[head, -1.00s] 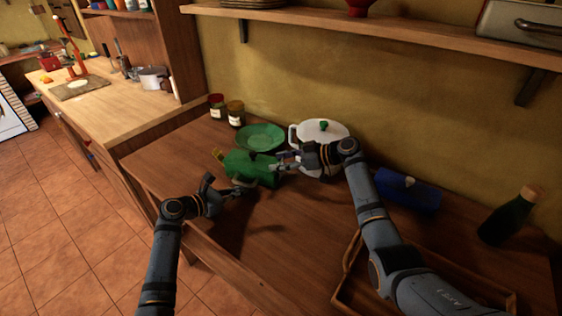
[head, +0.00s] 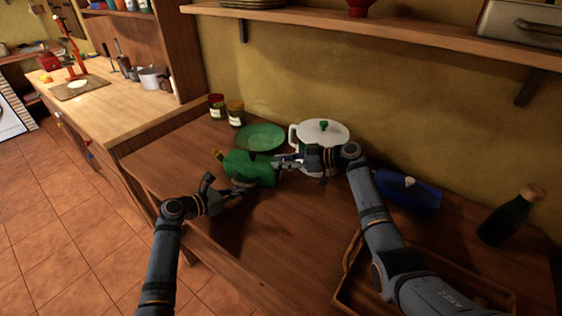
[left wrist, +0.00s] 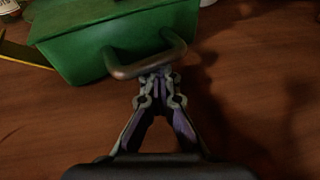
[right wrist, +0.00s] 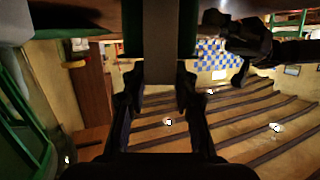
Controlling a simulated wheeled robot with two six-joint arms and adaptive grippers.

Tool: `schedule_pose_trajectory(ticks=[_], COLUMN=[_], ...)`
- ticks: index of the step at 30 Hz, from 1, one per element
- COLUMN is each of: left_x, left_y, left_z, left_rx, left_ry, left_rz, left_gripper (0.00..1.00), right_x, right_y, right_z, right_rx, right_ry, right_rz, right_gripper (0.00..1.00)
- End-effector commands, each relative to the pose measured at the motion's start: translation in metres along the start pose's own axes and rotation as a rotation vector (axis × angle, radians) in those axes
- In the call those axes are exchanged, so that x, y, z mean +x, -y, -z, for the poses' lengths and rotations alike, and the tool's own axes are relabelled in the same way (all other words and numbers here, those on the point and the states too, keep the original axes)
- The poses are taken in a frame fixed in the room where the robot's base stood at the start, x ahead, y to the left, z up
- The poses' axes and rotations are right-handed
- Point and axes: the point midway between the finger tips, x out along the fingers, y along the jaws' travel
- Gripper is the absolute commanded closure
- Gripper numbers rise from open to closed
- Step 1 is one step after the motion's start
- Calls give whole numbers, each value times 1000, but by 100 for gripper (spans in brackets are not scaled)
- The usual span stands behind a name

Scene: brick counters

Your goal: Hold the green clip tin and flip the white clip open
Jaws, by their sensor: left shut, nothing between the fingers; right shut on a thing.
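The green clip tin (head: 248,168) sits on the brown counter. A yellow strip (head: 218,155) sticks out at its left end, and it also shows in the left wrist view (left wrist: 22,54). My left gripper (head: 243,188) is shut and empty at the tin's near side. In the left wrist view its closed tips meet just below a brown metal handle (left wrist: 147,60) on the tin. My right gripper (head: 277,163) is shut at the tin's right end. In the right wrist view a grey bar (right wrist: 167,40) lies between its fingers. I cannot make out a white clip on the tin.
Behind the tin are a green bowl (head: 260,138), two jars (head: 235,113) and a white pot (head: 333,133). To the right lie a blue box (head: 412,196) with a white piece on it, a dark bottle (head: 508,217) and a wooden tray (head: 342,298). The front-middle counter is clear.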

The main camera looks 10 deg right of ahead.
Motion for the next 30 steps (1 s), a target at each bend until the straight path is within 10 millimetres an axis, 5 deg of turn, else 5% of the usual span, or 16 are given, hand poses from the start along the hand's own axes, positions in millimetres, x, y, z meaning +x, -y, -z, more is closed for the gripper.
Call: schedule_pose_trajectory(ticks=[11,12,17,26,30], left_x=[0,0,0,0,0], left_y=[0,0,0,0,0], left_z=[0,0,0,0,0], left_rx=[0,0,0,0,0], left_ry=[1,1,1,1,1], left_rz=[0,0,0,0,0], left_gripper=[100,100,100,100,100], right_x=[-4,-4,-4,-5,-20], right_y=[0,0,0,0,-2], right_z=[-2,-2,-2,-2,-4], right_rx=[2,2,2,1,1], right_ry=[-54,-54,-54,-54,-53], right_rz=[-2,-2,-2,-3,-6], right_gripper=[100,70,48,47,47])
